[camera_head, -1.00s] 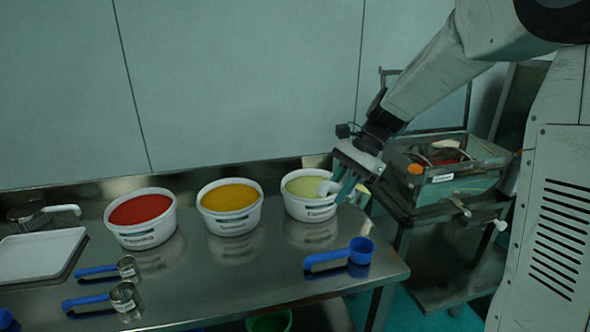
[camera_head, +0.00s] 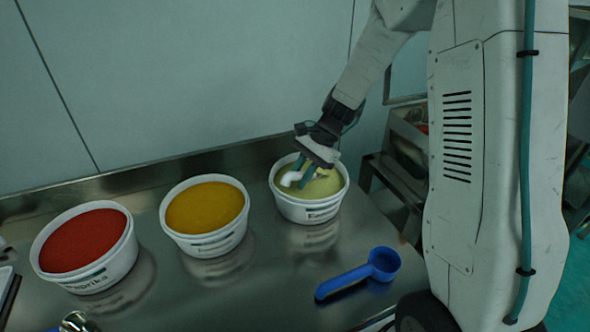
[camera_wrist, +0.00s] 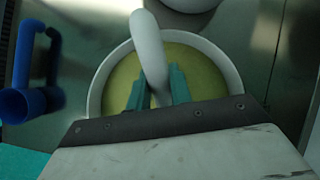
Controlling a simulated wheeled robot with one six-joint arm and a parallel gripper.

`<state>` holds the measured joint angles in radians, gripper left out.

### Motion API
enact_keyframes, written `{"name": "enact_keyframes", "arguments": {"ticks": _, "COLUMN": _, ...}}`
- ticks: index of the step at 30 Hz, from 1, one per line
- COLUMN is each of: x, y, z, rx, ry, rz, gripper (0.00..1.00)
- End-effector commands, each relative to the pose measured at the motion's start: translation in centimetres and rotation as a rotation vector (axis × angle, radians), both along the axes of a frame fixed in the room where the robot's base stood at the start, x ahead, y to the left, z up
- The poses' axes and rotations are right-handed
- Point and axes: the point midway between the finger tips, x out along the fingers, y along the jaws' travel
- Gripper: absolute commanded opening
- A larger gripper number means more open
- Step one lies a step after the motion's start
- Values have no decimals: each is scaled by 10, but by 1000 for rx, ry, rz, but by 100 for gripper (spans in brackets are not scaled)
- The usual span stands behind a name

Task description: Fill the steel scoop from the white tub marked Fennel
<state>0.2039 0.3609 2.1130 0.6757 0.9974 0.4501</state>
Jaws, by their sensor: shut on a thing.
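A white tub (camera_head: 308,213) of pale yellow-green powder stands at the right of the row on the steel table. Its label is too small to read surely. It also shows in the wrist view (camera_wrist: 232,72). My gripper (camera_head: 304,176) reaches down over this tub, its green fingers at about rim height. In the wrist view my gripper (camera_wrist: 157,88) is shut on a white curved handle (camera_wrist: 148,45), whose bent end also shows in the head view (camera_head: 290,178). I take it for the scoop's handle. No steel bowl shows; whether it is in the powder I cannot tell.
A tub of yellow powder (camera_head: 204,245) and a tub of red powder marked Paprika (camera_head: 88,281) stand to the left. A blue scoop (camera_head: 383,264) lies in front, near the table's right edge. The steel wall strip (camera_head: 150,183) runs close behind.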

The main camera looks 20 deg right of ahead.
Motion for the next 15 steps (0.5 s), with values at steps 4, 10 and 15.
{"name": "enact_keyframes", "arguments": {"ticks": 4, "x": -2, "y": 1, "z": -5, "rx": -16, "ry": -7, "rz": 1, "gripper": 0}}
{"name": "enact_keyframes", "arguments": {"ticks": 10, "x": -6, "y": 9, "z": 3, "rx": -108, "ry": -60, "rz": 5, "gripper": 0}}
{"name": "enact_keyframes", "arguments": {"ticks": 15, "x": -10, "y": 19, "z": 12, "rx": -227, "ry": -130, "rz": 5, "gripper": 0}}
